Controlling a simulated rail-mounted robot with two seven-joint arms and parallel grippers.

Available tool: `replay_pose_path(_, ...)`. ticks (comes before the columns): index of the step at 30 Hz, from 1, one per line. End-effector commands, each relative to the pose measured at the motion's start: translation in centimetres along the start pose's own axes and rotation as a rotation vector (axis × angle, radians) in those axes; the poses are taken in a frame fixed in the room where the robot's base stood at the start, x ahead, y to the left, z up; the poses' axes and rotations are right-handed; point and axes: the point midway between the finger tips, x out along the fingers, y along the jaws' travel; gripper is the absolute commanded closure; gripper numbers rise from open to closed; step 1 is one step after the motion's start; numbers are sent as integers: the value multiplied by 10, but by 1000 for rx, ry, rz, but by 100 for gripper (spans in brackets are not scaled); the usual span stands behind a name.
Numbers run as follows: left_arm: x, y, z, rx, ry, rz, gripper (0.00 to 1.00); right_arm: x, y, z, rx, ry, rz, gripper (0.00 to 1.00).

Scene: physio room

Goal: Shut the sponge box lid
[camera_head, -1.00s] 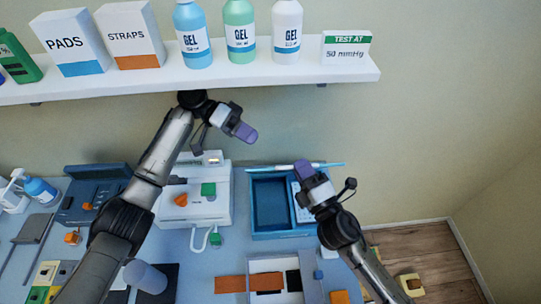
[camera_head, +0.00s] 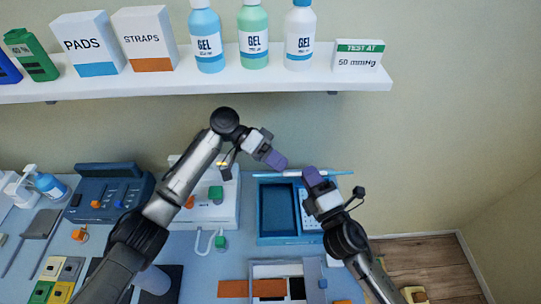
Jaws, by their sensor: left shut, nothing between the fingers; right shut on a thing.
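The blue box (camera_head: 262,240), which I take for the sponge box, stands open on the table with a dark blue hollow at its left and a pale patterned piece (camera_head: 309,217) at its right. A thin light-blue and white strip (camera_head: 335,173) along its back looks like the lid seen edge-on, roughly upright. My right gripper (camera_head: 313,178) is shut on this strip, right of its middle. My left gripper (camera_head: 277,160) is shut and empty, just above the strip's left half. Whether it touches the strip I cannot tell. My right gripper hides part of the box's right side.
A white device (camera_head: 225,205) stands left of the box, with a blue-grey case (camera_head: 105,190) further left. A grey tray (camera_head: 275,270) lies in front. The shelf (camera_head: 200,87) with bottles and cartons overhangs the back. Floor shows at the right.

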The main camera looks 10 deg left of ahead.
Motion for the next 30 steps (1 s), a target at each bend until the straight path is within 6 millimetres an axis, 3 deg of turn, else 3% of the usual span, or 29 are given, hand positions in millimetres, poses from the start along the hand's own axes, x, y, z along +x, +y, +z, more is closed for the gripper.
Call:
replay_pose_path(1, 2, -1, 0, 0, 0, 0, 100, -2, -8, 0, 3, -4, -15, 100)
replay_pose_path(13, 3, -1, 1, 2, 0, -2, 100, -2, -8, 0, 3, -4, -15, 100)
replay_pose_path(27, 16, -1, 15, 44, -11, -33, 100, 0, -6, 1, 2, -6, -11, 100)
replay_pose_path(28, 16, -1, 15, 44, -12, -32, 100, 0, -5, 2, 2, -6, -11, 87)
replay_pose_path(30, 16, -1, 15, 44, -10, -32, 100, 0, -5, 1, 2, -5, -9, 80)
